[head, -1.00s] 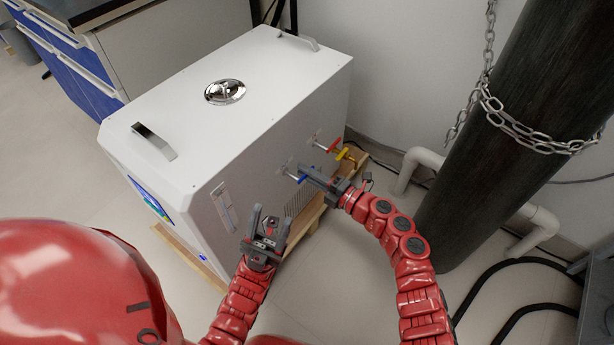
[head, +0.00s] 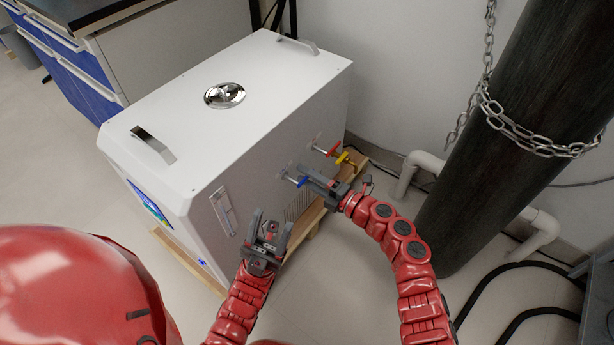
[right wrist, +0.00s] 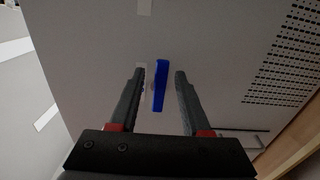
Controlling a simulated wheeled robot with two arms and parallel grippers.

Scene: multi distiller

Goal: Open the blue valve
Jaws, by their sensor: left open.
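The blue valve (head: 302,182) is a small blue handle on the side of the white distiller (head: 262,140). In the right wrist view the blue handle (right wrist: 160,86) is upright in the picture, between the tips of my right gripper (right wrist: 159,80). A gap shows on each side of it, so the fingers are open and not closed on it. In the head view my right gripper (head: 309,176) is right at the valve and partly overlaps it. My left gripper (head: 272,220) is open and empty, lower and to the left, in front of the distiller's side.
A red valve (head: 333,150) and a yellow valve (head: 342,158) sit just beyond the blue one. The distiller stands on a wooden pallet (head: 311,222). A dark cylinder (head: 510,130) with a chain (head: 530,135) and white pipes (head: 425,160) are at the right.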

